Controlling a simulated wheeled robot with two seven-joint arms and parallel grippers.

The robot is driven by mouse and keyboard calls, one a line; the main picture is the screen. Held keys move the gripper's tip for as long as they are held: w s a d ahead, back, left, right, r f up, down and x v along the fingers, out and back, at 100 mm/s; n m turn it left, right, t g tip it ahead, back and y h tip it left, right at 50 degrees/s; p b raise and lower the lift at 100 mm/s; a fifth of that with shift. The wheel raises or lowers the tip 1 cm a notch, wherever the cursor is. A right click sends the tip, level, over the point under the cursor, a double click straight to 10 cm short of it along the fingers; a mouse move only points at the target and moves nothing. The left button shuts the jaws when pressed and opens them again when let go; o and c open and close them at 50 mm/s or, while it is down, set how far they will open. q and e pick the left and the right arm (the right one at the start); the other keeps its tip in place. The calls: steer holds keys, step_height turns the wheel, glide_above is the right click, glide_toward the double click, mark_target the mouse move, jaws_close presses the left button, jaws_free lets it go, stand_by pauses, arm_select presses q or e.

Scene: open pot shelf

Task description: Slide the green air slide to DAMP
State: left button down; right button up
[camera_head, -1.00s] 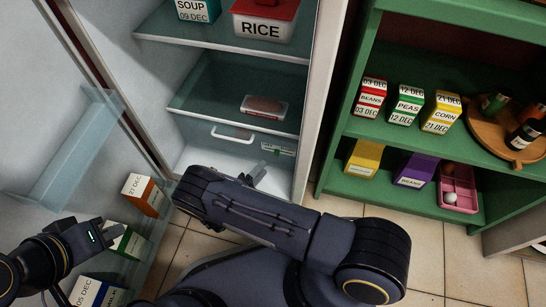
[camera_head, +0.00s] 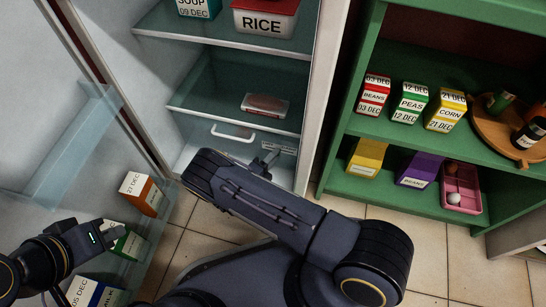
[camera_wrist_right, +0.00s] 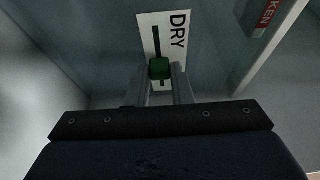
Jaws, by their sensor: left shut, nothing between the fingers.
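The green air slide (camera_wrist_right: 160,68) is a small knob on a white label plate (camera_wrist_right: 150,30) with a black slot and the word DRY, in the right wrist view. No DAMP lettering is readable. The fingers of my right gripper (camera_wrist_right: 161,80) stand on either side of the knob; whether they press on it cannot be told. In the head view, my right gripper (camera_head: 265,162) is at the plate (camera_head: 284,149) low in the fridge, and the knob is hidden there. My left gripper (camera_head: 97,233) is shut and empty at the lower left, by the door shelf.
The open fridge door holds an orange-brown box (camera_head: 141,193) and a green-white box (camera_head: 125,242). A drawer handle (camera_head: 233,132) is left of the plate. Above are a meat pack (camera_head: 265,104) and the RICE container (camera_head: 263,22). A green shelf (camera_head: 345,193) stands right.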

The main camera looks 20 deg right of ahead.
mark_target(292, 153)
jaws_close()
steer(key=shift+d, duration=0.1)
steer(key=s+d, duration=0.1)
steer(key=s+d+p, duration=0.1)
steer(key=shift+d, duration=0.4)
steer(key=shift+s+d, duration=0.1)
steer(key=shift+d, duration=0.05)
steer(key=o, duration=0.7)
jaws_free()
steer(key=shift+c, duration=0.2)
